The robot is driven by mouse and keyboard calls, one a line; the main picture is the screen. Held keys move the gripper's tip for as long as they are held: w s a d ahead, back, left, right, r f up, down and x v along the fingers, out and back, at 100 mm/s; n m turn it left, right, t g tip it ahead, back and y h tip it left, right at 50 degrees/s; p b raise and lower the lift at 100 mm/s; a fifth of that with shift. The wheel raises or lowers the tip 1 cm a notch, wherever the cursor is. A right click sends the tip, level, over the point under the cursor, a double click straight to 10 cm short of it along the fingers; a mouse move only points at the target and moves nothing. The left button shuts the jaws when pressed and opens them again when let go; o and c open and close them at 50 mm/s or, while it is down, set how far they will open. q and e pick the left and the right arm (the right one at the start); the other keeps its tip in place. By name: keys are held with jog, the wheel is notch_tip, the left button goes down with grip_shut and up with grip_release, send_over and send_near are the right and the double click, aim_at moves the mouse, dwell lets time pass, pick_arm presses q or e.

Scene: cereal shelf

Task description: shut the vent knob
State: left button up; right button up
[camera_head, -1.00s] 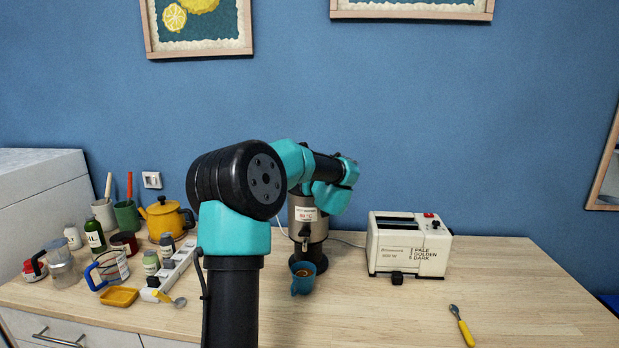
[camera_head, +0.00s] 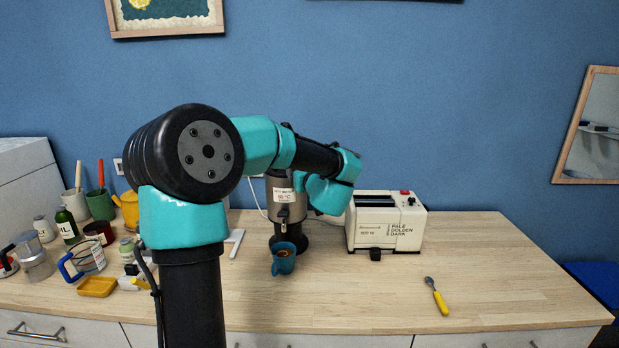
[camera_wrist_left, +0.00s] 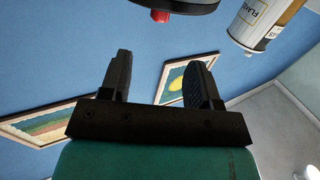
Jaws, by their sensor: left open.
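A small red knob (camera_wrist_left: 160,15) sits on a dark round lid (camera_wrist_left: 190,5) at the top edge of the wrist view. It appears to be the vent knob; which way it is turned cannot be told. My left gripper (camera_wrist_left: 158,80) is open and empty, its two fingers apart with a gap between them and the knob. In the head view a silver urn (camera_head: 290,212) stands behind my left arm, its top hidden by the arm. My left gripper is hidden there. My right gripper is not in view.
A blue cup (camera_head: 283,262) with brown contents stands at the urn's front. A white toaster (camera_head: 385,225) stands right of it. A yellow-handled spoon (camera_head: 440,302) lies at front right. Jars, mugs and a yellow tray (camera_head: 97,286) crowd the left. The right counter is mostly clear.

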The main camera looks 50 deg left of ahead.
pick_arm(q)
jog(key=v, duration=0.6)
dwell(0.3)
jog(key=w+d+f+m+t+h, duration=0.25)
jog(key=w+d+f, duration=0.25)
jog(key=d+f, duration=0.25)
jog(key=w+d+f+m+t+h, duration=0.1)
jog(key=w+d+f+t+h, duration=0.4)
jog(key=d, duration=0.4)
jog(key=s+d+f+m+g+h, duration=0.1)
jog(key=s+d+f+g+h, duration=0.2)
jog(key=d+f+h, duration=1.15)
jog(key=s+d+f+m+g, duration=0.1)
jog(key=s+f+m+g, duration=0.1)
jog(key=s+f, duration=0.4)
jog(key=s+d+f+m+g, duration=0.1)
jog(key=s+f+m+g, duration=0.2)
jog(key=f, duration=1)
jog(key=s+d+f+m+g, duration=0.1)
jog(key=s+f+m+g, duration=0.2)
jog(key=s+f, duration=0.6)
jog(key=shift+s+f+g+y, duration=0.15)
jog(key=shift+s+g+y, duration=0.25)
jog(key=shift+s+g, duration=0.05)
